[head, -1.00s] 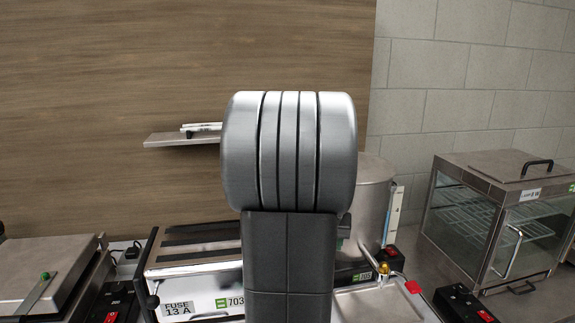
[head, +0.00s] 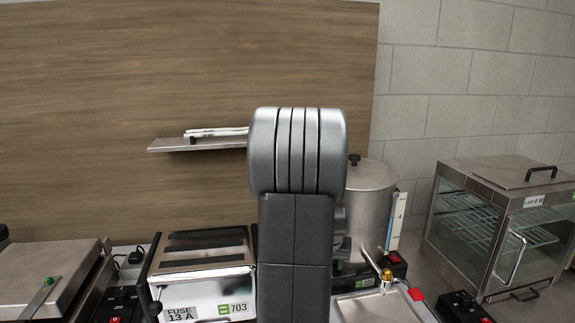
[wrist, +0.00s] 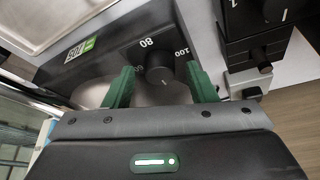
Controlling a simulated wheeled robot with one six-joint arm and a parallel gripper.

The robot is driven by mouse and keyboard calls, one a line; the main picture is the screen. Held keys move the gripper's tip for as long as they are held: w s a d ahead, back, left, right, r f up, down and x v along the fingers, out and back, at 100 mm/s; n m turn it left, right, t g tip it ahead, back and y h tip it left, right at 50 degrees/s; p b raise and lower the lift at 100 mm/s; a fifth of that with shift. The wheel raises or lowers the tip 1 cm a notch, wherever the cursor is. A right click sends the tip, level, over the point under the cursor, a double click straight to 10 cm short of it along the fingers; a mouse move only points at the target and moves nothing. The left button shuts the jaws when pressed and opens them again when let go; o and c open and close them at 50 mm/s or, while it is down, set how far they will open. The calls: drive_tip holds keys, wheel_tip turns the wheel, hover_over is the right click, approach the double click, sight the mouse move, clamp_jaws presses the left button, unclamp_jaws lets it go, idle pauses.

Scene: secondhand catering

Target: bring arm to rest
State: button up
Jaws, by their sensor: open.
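My gripper (wrist: 161,88) shows in the wrist view with its two green fingers apart and nothing between them. Beyond the fingers is a dark control panel (wrist: 110,50) with a round knob (wrist: 160,70) and numbers around it. The knob appears in the gap between the fingertips; I cannot tell how far off it is. In the head view my own arm stands upright in the middle and hides part of the counter. The gripper itself is not clearly seen there.
A steel urn (head: 370,205) with a tap (head: 386,275) stands right of my arm. A glass-fronted cabinet (head: 505,225) is at the right. A wall shelf (head: 195,145) is behind.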

drive_tip(key=b+v, duration=0.1)
drive_tip(key=v, duration=1.3)
drive_tip(key=p+x, duration=0.1)
drive_tip(key=x, duration=1.2)
drive_tip(key=shift+w+f, duration=0.1)
drive_tip(key=shift+f, duration=0.2)
drive_tip(key=shift+w+f, duration=0.2)
drive_tip(key=shift+f, duration=0.1)
drive_tip(key=shift+m, duration=0.3)
drive_tip(key=shift+s+r+m+h+b, duration=0.1)
drive_tip(key=shift+m+h+b, duration=0.2)
drive_tip(key=shift+m+b, duration=0.2)
drive_tip(key=shift+a+m+g+h+b, duration=0.1)
drive_tip(key=shift+m+g+h+b, duration=0.4)
drive_tip(key=shift+m, duration=1.5)
drive_tip(key=shift+a+r+h, duration=0.1)
drive_tip(key=shift+r+h, duration=0.2)
drive_tip(key=shift+r, duration=0.05)
drive_tip(key=v, duration=1.3)
